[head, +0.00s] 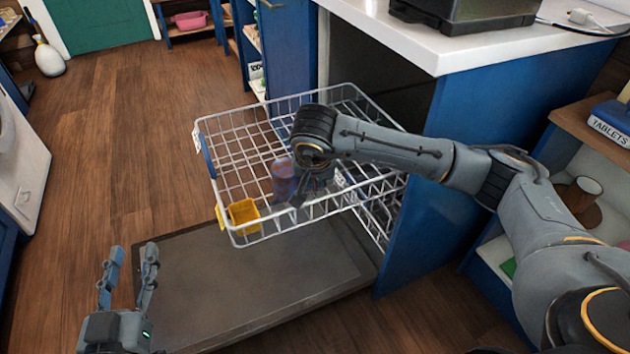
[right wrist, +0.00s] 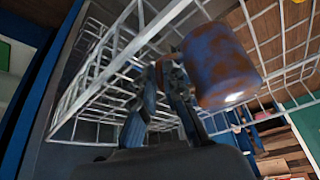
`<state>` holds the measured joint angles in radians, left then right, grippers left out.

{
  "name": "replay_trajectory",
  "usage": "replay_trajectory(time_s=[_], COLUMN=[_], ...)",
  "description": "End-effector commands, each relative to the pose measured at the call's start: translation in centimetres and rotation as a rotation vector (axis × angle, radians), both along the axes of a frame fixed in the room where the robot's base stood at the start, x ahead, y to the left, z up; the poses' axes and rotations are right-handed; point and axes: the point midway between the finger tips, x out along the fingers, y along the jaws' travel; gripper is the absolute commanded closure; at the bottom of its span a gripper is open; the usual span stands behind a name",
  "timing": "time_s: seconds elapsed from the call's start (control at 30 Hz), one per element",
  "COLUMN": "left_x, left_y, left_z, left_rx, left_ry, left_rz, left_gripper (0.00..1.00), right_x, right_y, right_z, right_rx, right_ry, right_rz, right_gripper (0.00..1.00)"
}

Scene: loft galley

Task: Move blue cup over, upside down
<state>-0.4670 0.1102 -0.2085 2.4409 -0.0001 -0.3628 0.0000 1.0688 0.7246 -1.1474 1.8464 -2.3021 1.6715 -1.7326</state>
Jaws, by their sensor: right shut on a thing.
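The blue cup (head: 283,178), mottled with rusty brown, is in the white wire rack (head: 262,115), near its front side. It also shows large in the right wrist view (right wrist: 218,66), beside the fingertips. My right gripper (head: 302,190) reaches down into the rack and is shut on the cup at its side; its fingers show in the right wrist view (right wrist: 172,72). The exact grip point and which way the cup's mouth faces are hard to tell. My left gripper (head: 128,254) is open and empty, low at the left, away from the rack.
A yellow container (head: 243,215) sits at the rack's front left corner. The rack is pulled out above the lowered dishwasher door (head: 240,272). A white counter (head: 440,38) and blue cabinet panel (head: 445,140) stand close to my right arm.

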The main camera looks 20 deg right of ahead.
Motion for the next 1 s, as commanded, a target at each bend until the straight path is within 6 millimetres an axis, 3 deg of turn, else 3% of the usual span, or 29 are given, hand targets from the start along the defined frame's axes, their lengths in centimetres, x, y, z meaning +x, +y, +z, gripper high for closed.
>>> replay_trajectory(time_s=[0.1,0.13,0.27,0.67,1.0], left_x=[0.0,0.0,0.0,0.0,0.0], left_y=[0.0,0.0,0.0,0.0,0.0], left_z=[0.0,0.0,0.0,-0.1,-0.1], left_rx=[0.0,0.0,0.0,0.001,0.001], left_ry=[0.0,0.0,0.0,0.004,0.003], left_rz=[0.0,0.0,0.0,0.001,0.0], left_gripper=[0.6,0.6,0.6,0.6,0.6], right_x=[0.0,0.0,0.0,-0.2,-2.5], right_y=[0.0,0.0,0.0,0.1,1.2], right_z=[0.1,0.1,0.1,0.7,6.9], right_rx=[0.001,0.001,0.0,0.0,0.001], right_ry=[-0.001,-0.001,-0.001,-0.002,-0.006], right_rz=[-0.001,-0.001,0.0,0.0,0.002], right_gripper=[1.0,0.88,0.63,0.63,0.63])
